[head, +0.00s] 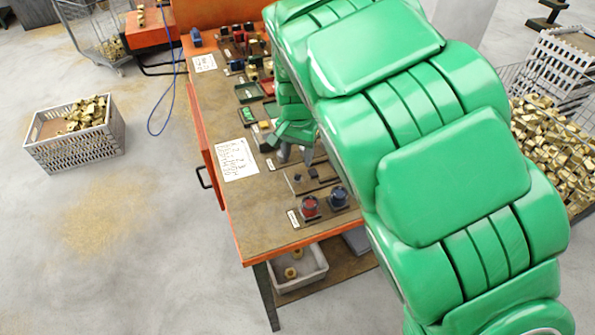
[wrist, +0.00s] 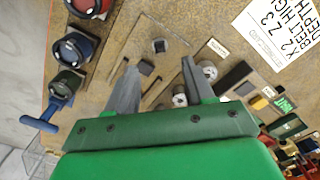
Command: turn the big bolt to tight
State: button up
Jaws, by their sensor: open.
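My gripper (wrist: 159,65) is open, its two grey fingers pointing down at the bench panel, with nothing held between them. In the head view my gripper (head: 295,156) is over the bench, partly hidden by my green arm. I cannot tell which of these is the big bolt, nor whether a finger touches anything.
The bench (head: 245,205) carries a red button (head: 310,207), a blue button (head: 338,196) and paper sheets (head: 237,160). A blue-handled switch (wrist: 64,85) is left in the wrist view. A crate (head: 75,140) stands on the floor at left, with open floor around it.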

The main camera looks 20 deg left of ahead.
aim_at(298, 177)
notch_tip(298, 177, down, 7)
jog(key=shift+f, duration=0.1)
dwell(0.3)
grip_shut()
jog(key=shift+m, duration=0.8)
grip_release()
